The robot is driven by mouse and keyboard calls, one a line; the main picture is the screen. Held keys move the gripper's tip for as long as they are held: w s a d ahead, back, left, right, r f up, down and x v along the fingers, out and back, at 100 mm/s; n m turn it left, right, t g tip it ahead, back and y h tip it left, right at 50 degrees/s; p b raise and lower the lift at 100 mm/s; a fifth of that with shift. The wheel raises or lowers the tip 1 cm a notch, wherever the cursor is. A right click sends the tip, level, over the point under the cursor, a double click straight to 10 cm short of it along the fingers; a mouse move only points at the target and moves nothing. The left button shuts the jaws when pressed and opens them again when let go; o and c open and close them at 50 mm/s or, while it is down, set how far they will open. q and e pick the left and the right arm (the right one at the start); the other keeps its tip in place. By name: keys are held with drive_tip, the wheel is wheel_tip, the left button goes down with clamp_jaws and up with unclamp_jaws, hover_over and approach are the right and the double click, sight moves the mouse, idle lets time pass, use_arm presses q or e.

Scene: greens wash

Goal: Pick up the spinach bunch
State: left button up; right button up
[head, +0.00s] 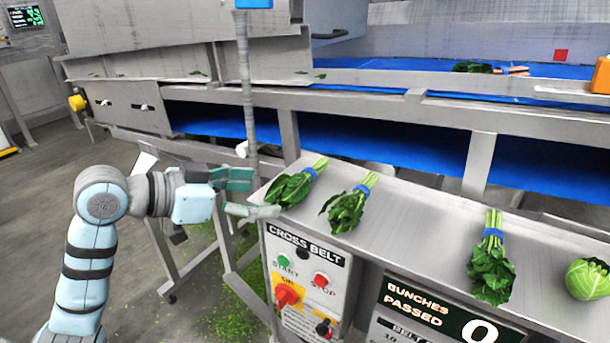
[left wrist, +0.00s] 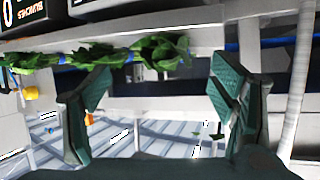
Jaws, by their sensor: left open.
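Leafy green bunches with blue bands lie on the steel ledge (head: 412,225) in the head view. The leftmost bunch (head: 291,187) is at the ledge's left end, a second bunch (head: 345,209) is just right of it, and a third bunch (head: 491,270) lies farther right. I cannot tell for sure which is spinach. My left gripper (head: 250,194) is open and empty, just left of the leftmost bunch; its lower fingertip overlaps the leaf edge in the picture, contact unclear. In the left wrist view, leaves (left wrist: 163,50) show beyond the spread fingers (left wrist: 165,98). My right gripper is out of view.
A round green head (head: 588,279) sits at the ledge's right. Below the ledge are a control panel (head: 304,276) and a counter sign (head: 440,308). A thin upright post (head: 246,100) stands behind my gripper. Blue conveyor belts (head: 350,140) run behind.

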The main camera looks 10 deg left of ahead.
sight(269, 193)
use_arm(q)
drive_tip(key=x, duration=0.3)
drive_tip(key=shift+w+f, duration=0.1)
drive_tip(key=shift+w, duration=0.1)
drive_tip(key=shift+w+d+f, duration=0.1)
drive_tip(key=shift+w+d, duration=0.1)
drive_tip(key=shift+d, duration=0.15)
drive_tip(key=shift+s+a, duration=0.15)
drive_tip(key=c, duration=1.3)
